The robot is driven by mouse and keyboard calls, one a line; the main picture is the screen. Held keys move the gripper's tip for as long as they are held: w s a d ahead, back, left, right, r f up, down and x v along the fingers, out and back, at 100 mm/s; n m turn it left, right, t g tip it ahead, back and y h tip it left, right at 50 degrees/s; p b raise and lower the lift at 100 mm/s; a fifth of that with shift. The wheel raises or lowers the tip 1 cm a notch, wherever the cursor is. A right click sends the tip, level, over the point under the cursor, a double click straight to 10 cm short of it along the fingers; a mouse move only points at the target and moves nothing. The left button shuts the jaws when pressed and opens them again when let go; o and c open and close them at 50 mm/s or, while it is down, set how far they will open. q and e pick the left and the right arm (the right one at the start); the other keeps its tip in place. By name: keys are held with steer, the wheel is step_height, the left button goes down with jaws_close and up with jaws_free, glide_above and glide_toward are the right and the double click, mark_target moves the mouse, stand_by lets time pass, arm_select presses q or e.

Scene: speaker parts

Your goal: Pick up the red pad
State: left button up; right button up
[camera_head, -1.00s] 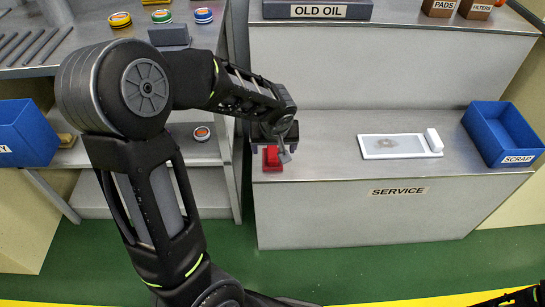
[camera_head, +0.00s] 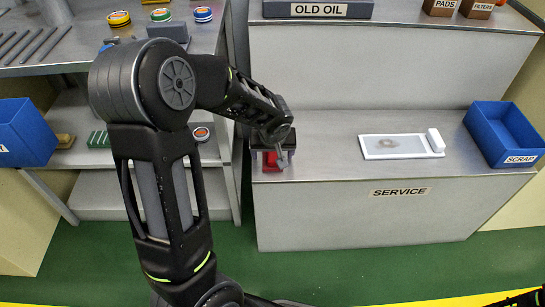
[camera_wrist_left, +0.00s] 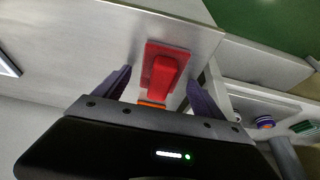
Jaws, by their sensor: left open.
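The red pad (camera_head: 270,164) lies near the front left edge of the service bench, partly hidden by my gripper in the head view. In the left wrist view, the red pad (camera_wrist_left: 163,72) has a flat base and a raised block on top. My left gripper (camera_head: 271,162) is open and low over the bench at the pad. In the left wrist view the two purple fingers of the left gripper (camera_wrist_left: 160,85) stand apart, one on each side of the pad, with gaps between.
The service bench (camera_head: 330,165) also bears a white tray (camera_head: 400,156) with a stain and a white block. A blue scrap bin (camera_head: 473,118) stands at its right end. A shelf with round tins is on the left. The bench between pad and tray is clear.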

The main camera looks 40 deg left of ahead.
arm_select(q)
steer(key=shift+c, duration=0.2)
steer(key=c, duration=1.4)
steer(key=shift+c, duration=0.2)
step_height(320, 180, up, 10)
steer(key=p, duration=0.3)
steer(key=o, duration=0.8)
steer(key=c, duration=1)
